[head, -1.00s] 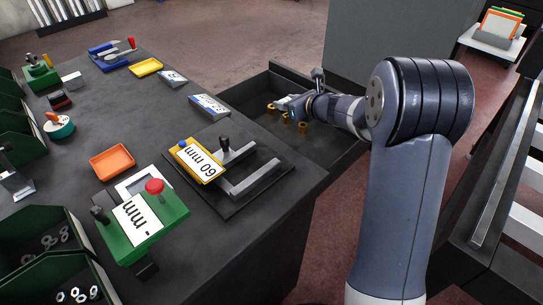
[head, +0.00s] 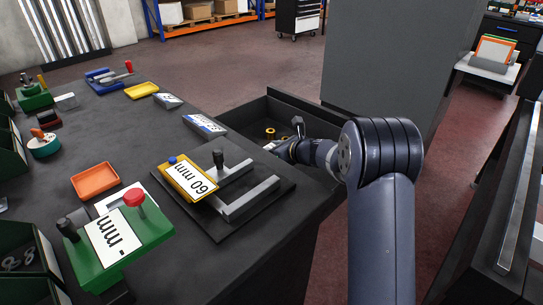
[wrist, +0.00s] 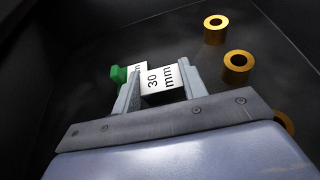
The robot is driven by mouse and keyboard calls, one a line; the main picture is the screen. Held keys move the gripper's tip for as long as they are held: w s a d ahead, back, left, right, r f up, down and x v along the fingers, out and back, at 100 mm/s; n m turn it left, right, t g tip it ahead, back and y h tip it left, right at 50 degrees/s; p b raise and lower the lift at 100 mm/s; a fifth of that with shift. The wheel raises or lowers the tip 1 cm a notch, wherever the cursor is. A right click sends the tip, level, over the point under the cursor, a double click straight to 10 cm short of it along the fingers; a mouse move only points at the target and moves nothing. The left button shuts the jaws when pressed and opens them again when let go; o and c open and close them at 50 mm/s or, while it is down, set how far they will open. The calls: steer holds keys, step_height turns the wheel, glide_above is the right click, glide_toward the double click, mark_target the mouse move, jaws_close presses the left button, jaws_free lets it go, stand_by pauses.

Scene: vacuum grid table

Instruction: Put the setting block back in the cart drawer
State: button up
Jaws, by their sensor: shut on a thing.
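The setting block (wrist: 163,82), with a white face marked 30 mm, sits between the two fingers of my gripper (wrist: 159,70) in the wrist view. My gripper is shut on it, low inside the open dark cart drawer (wrist: 85,45). In the head view the drawer (head: 309,107) stands open beyond the table's right side. My gripper (head: 272,147) reaches into it there, and the block is too small or hidden to make out. I cannot tell whether the block touches the drawer floor.
A green piece (wrist: 118,76) with a white label lies close beside the block. Brass rings (wrist: 238,66) lie in the drawer to the right. On the table are a yellow 60 mm block (head: 188,180), a green fixture (head: 115,235) and an orange tray (head: 96,181).

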steer(key=shift+f, duration=0.75)
steer(key=shift+f+b, duration=0.2)
steer(key=shift+b, duration=0.1)
steer(key=o, duration=1.2)
steer(key=shift+r, duration=0.15)
steer(key=shift+d+r+p, duration=0.1)
steer(key=shift+r+p, duration=0.1)
steer(key=shift+p, duration=0.1)
steer(key=p+v, duration=0.1)
steer(key=v, duration=1)
steer(key=shift+s+d, duration=0.3)
steer(key=shift+s, duration=0.1)
